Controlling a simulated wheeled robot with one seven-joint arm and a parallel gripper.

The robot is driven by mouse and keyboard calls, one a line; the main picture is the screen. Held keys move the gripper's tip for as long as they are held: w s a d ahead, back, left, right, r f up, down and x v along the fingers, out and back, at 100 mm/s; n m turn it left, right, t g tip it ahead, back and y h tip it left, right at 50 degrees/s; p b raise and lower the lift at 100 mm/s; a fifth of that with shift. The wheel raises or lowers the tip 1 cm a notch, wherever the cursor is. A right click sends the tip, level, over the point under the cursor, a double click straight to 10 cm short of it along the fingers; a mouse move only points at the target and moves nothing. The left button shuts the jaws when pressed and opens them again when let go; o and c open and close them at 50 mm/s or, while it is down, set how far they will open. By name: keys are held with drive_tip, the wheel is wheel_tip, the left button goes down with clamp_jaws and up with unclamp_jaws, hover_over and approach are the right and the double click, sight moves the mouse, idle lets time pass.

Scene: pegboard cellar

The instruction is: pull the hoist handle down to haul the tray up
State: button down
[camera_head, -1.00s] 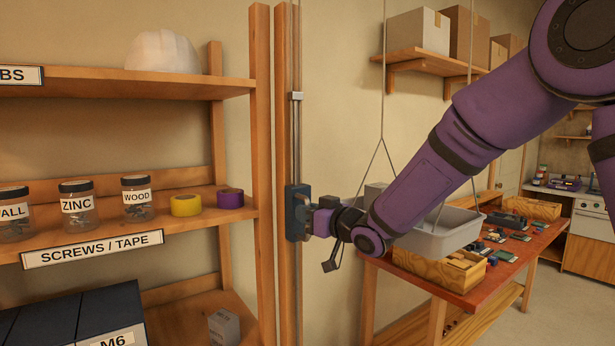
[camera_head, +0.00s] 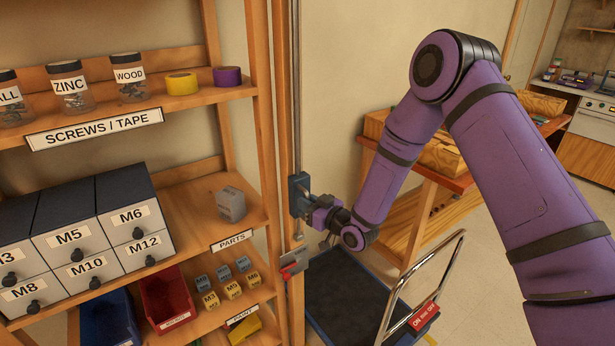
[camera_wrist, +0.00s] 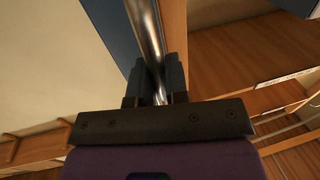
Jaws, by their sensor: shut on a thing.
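The hoist handle is a dark blue block (camera_head: 299,195) with a metal grip, on a vertical metal rail along the shelf's wooden post. It sits about level with the shelf of drawers. My gripper (camera_head: 314,205) is shut on the handle's grip, reaching it from the right. In the wrist view, a shiny round metal bar (camera_wrist: 149,40) runs between the two fingers of my gripper (camera_wrist: 154,92), with a blue surface (camera_wrist: 104,25) beside it. The tray and its cords are not in view now.
A red fitting (camera_head: 292,265) is at the rail, below the handle. The shelving (camera_head: 215,92) is close on the left. A workbench (camera_head: 455,182) stands behind my arm.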

approach(296, 218)
drive_tip(key=x, duration=0.5)
drive_tip(key=shift+w, duration=0.1)
drive_tip(key=c, duration=1.1)
unclamp_jaws()
drive_tip(key=shift+c, duration=0.2)
drive_tip(key=v, duration=1)
drive_tip(key=shift+d, duration=0.25)
drive_tip(key=shift+r, duration=0.1)
